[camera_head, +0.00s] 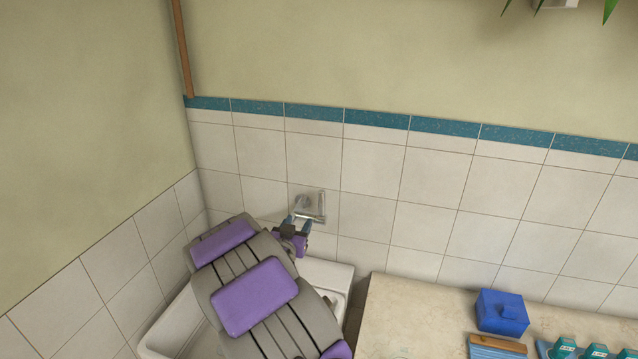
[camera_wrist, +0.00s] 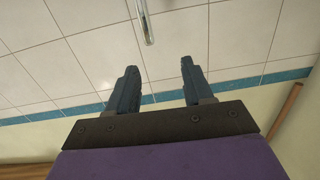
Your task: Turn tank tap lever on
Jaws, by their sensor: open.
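The tap (camera_head: 309,203) is a shiny metal fitting on the white tiled wall, above the white basin (camera_head: 338,272). Its bar-like lever, pale metal, also shows at the top of the wrist view (camera_wrist: 147,22). My gripper (camera_head: 298,223) is near the wall, just below and in front of the tap, and partly covers its lower left side. In the wrist view its two dark fingers (camera_wrist: 158,68) are apart with nothing between them. The lever lies beyond the fingertips, and a gap shows between them in that view. My arm hides much of the basin.
A pale countertop (camera_head: 405,305) stands right of the basin. It holds a blue box (camera_head: 501,312), a wooden-topped item (camera_head: 497,346) and several teal items (camera_head: 563,348). A tiled side wall (camera_head: 100,270) is at the left. The wall right of the tap is clear.

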